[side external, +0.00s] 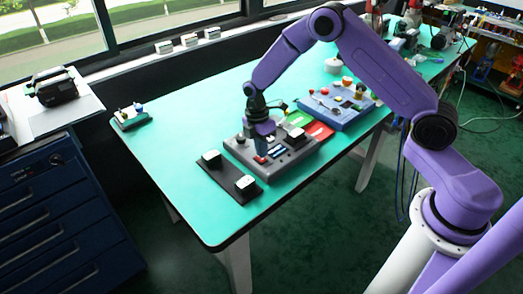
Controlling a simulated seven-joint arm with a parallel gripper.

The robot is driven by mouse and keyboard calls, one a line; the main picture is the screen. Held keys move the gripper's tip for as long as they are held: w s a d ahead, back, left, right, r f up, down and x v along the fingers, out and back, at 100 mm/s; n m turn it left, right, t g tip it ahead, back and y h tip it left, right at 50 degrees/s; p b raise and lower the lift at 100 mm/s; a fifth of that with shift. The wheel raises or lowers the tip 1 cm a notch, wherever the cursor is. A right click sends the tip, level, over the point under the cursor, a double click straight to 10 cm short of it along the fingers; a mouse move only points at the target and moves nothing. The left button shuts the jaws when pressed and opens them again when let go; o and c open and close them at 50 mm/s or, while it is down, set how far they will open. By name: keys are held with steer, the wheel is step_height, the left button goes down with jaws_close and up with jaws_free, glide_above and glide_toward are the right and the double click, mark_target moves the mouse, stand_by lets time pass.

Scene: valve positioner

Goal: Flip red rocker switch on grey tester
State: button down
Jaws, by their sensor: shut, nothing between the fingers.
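The grey tester (298,159) is a low box on the green table, with several small parts on its top. My gripper (262,153) points down over the left half of the tester, shut with nothing between its fingers. Its tips are close to the tester's top; I cannot tell whether they touch. A small red part (260,160) shows at the tester's front left, right by the fingertips. It may be the red rocker switch, but it is too small to tell its tilt, and the gripper partly hides that area.
A black plate with two white-topped blocks (246,183) lies in front of the tester. A blue box (345,118) with knobs stands behind right, with red and green cards (318,130) between. The table's left part is clear.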

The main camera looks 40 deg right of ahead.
steer(key=shift+f, duration=0.45)
steer(key=shift+s, duration=0.1)
